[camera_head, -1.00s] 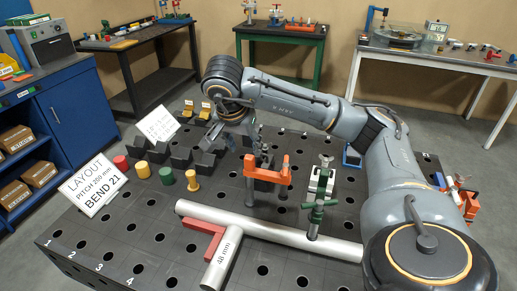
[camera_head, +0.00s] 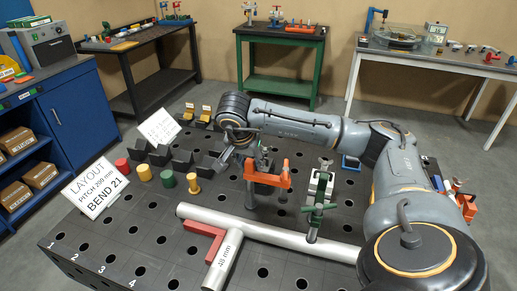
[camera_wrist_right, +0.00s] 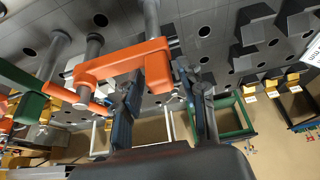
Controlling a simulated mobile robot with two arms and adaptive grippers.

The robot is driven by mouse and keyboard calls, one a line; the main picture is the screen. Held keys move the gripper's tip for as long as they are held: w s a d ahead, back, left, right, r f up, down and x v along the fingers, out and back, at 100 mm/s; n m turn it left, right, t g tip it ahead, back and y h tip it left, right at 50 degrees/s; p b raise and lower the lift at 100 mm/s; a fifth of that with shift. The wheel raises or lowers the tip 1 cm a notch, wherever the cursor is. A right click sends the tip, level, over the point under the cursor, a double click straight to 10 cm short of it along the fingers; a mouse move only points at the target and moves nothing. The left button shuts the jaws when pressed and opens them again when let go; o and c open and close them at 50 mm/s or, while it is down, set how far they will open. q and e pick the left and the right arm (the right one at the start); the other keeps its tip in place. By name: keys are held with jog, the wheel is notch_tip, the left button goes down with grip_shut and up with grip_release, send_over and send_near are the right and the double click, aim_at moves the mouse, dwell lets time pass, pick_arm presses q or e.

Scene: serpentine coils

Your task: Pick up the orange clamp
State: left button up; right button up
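The orange clamp (camera_head: 276,179) stands upright on the dark perforated table, behind the steel pipe. In the right wrist view its orange arm (camera_wrist_right: 122,61) crosses in front of my gripper, with grey posts beside it. My right gripper (camera_head: 245,158) is just left of and behind the clamp in the head view. In the wrist view my right gripper (camera_wrist_right: 162,82) is open, and one orange end of the clamp shows between its fingertips. I cannot tell whether they touch. My left gripper is not in view.
A green-handled clamp (camera_head: 318,203) stands right of the orange one. The steel pipe (camera_head: 285,235) with a red block (camera_head: 204,238) lies in front. Red, green and yellow cylinders (camera_head: 167,178) and dark V-blocks (camera_head: 183,160) stand to the left.

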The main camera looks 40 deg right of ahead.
grip_shut()
jog(key=shift+r, duration=0.1)
